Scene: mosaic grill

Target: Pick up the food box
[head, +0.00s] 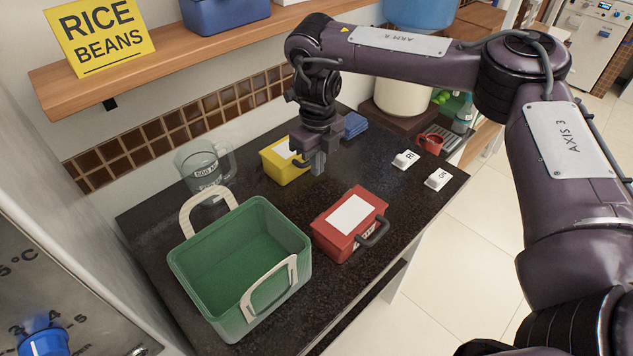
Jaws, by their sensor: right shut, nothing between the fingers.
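Two lidded boxes with white labels stand on the dark counter; I cannot tell which one is the food box. The red box (327,228) has a dark handle on its front right side. The yellow box (276,165) stands farther back, its right side partly hidden by my right gripper. My right gripper (318,170) points down, shut and empty, just right of the yellow box and behind the red box. I cannot tell whether it touches the yellow box. My left gripper is not in view.
An open green basket (291,224) with two pale handles stands left of the red box. A clear measuring jug (208,164) is behind it. A red mug (430,143) and white blocks (438,179) are at the right. A wooden shelf (180,55) overhangs the back.

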